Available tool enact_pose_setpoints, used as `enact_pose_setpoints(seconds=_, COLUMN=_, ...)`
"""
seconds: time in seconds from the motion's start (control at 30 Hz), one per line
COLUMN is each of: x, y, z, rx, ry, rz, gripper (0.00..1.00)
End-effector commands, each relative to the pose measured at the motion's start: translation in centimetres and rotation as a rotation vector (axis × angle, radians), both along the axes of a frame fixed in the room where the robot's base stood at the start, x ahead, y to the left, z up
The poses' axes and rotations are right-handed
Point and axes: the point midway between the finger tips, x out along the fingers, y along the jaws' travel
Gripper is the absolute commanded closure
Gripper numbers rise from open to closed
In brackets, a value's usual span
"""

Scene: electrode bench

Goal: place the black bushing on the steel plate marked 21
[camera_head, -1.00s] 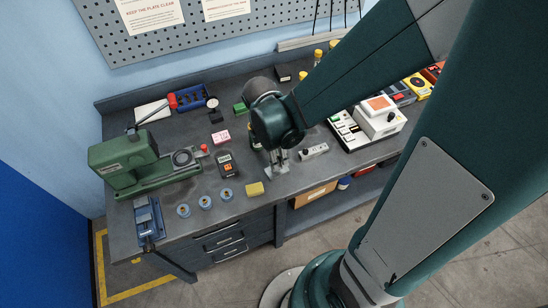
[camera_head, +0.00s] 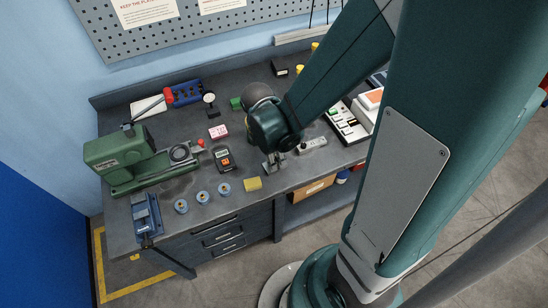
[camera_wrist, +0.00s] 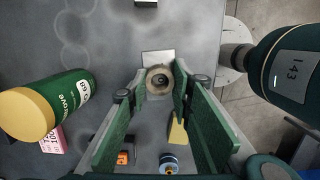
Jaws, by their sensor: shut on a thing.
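My gripper (camera_wrist: 157,84) points down at the bench, its green-padded fingers closed around a small round ring with a dark centre, taken to be the bushing (camera_wrist: 160,80). The ring looks brownish and dark rather than plain black. A pale grey plate (camera_wrist: 157,57) lies beneath it and shows past its upper edge; no number is readable. I cannot tell whether the ring touches the plate. In the head view my gripper (camera_head: 272,163) is low over the bench near its front edge, and the bushing is too small to make out there.
A yellow block (camera_head: 253,183) is just left of my gripper, with several blue round pieces (camera_head: 203,197) farther left. A green bottle (camera_wrist: 50,105) stands close by.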

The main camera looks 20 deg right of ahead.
Motion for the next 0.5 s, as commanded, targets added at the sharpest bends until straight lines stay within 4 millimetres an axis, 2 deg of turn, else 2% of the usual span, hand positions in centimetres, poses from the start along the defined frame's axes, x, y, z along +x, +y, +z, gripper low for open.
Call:
enact_pose_setpoints(seconds=0.07, x=0.00, y=0.00, z=-0.29, rx=0.000, ry=0.000, rz=0.000, gripper=0.92)
enact_pose_setpoints(seconds=0.1, x=0.00, y=0.00, z=-0.22, rx=0.000, ry=0.000, rz=0.000, gripper=0.73)
enact_pose_setpoints(seconds=0.2, x=0.00, y=0.00, z=-0.18, rx=0.000, ry=0.000, rz=0.000, gripper=0.62)
enact_pose_setpoints(seconds=0.5, x=-0.01, y=0.00, z=-0.16, rx=0.000, ry=0.000, rz=0.000, gripper=0.62)
